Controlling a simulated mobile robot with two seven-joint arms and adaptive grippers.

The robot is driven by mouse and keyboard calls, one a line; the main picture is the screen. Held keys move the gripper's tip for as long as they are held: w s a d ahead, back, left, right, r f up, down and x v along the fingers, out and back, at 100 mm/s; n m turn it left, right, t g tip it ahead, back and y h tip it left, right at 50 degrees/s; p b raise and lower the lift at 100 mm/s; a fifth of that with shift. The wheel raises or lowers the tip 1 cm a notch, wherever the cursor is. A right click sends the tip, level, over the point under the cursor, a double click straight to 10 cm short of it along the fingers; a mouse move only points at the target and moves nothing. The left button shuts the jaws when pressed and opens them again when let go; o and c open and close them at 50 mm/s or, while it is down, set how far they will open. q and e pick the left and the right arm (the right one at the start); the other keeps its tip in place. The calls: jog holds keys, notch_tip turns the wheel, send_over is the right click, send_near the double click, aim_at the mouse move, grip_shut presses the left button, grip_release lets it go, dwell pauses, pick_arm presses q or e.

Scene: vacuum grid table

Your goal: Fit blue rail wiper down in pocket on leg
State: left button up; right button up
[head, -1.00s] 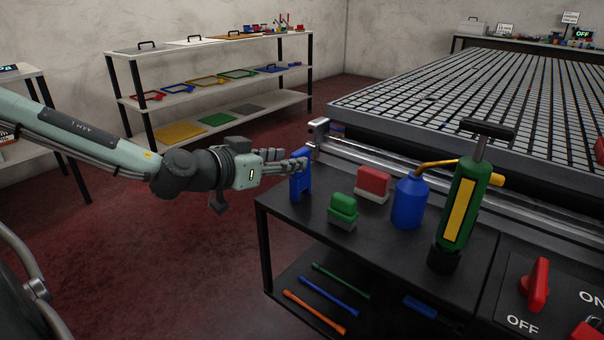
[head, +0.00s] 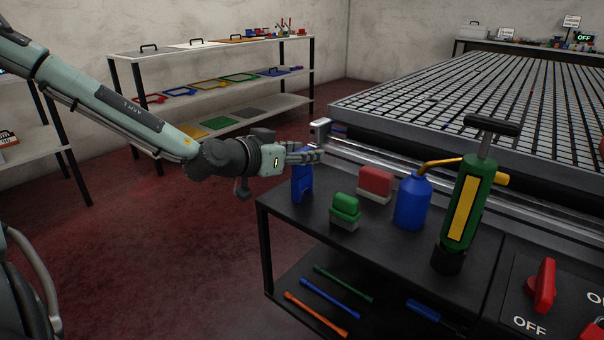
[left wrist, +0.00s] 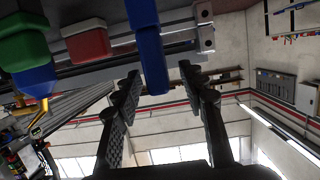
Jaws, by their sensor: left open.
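The blue rail wiper (head: 302,184) stands upright at the far left corner of the black side bench, with a notch at its bottom. It also shows in the left wrist view (left wrist: 150,45). My left gripper (head: 308,155) is at the wiper's upper end and hides its top in the head view. In the left wrist view the two fingers (left wrist: 160,80) are spread apart, with the wiper's end between their tips and gaps at the sides. I cannot make out a pocket or a leg around the wiper's foot. My right gripper is not in view.
On the bench top (head: 385,245) stand a green-topped block (head: 345,208), a red-topped block (head: 375,183), a blue can (head: 412,203) and a green pump (head: 466,205). The metal rail (head: 365,160) and grid table (head: 470,100) lie behind. Open floor is left of the bench.

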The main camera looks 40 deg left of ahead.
pick_arm(q)
grip_shut()
jog(key=shift+r, duration=0.1)
